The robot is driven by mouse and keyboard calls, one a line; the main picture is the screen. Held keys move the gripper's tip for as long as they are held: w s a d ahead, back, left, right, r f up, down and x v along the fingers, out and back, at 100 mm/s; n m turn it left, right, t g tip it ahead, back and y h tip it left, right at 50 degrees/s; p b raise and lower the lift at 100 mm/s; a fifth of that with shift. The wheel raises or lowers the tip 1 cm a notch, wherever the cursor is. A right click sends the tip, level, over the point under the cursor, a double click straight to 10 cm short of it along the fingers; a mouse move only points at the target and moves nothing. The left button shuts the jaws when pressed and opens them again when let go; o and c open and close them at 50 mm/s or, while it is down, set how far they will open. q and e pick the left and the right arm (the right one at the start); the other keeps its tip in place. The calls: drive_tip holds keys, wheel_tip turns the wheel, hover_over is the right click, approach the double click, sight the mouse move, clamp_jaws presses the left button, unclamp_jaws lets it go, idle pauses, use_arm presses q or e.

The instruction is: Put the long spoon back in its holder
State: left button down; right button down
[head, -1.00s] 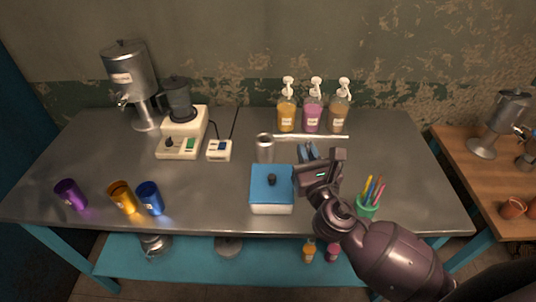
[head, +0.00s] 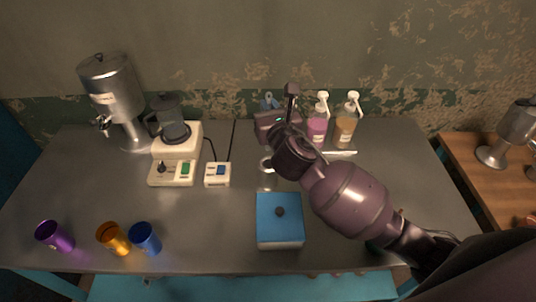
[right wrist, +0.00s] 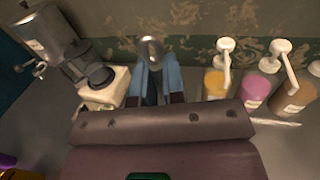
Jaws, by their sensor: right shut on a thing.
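My right gripper (head: 268,103) is raised at the back of the steel table, left of the pump bottles. In the right wrist view its blue fingers (right wrist: 153,80) are shut on the long spoon. The spoon's rounded metal end (right wrist: 151,50) shows at the fingertips; the rest of it is hidden. A silver metal cup (head: 267,163), which looks like the holder, stands on the table just in front of the gripper in the head view, partly covered by my right arm. My left gripper is not in view.
A blue-lidded box (head: 280,225) stands in front of the cup. A blender on a white base (head: 174,170) and a small switch box (head: 217,174) are to the left. Pump bottles (head: 344,130) stand close right of the gripper. Purple, orange and blue cups (head: 145,238) stand front left.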

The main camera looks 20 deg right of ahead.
wheel_tip(320, 180, down, 10)
drive_tip(key=shift+w+r+b, duration=0.1)
drive_tip(key=shift+b, duration=0.65)
drive_tip(key=shift+f, duration=0.45)
wheel_tip(320, 180, down, 3)
drive_tip(key=shift+f+b, duration=0.15)
drive_tip(key=shift+b, duration=0.55)
drive_tip(key=shift+f, duration=0.25)
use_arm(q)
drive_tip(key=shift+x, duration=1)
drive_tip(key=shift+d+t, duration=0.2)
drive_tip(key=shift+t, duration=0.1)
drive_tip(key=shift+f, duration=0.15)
use_arm(e)
drive_tip(key=shift+f, duration=0.15)
drive_tip(key=c, duration=1.2)
unclamp_jaws()
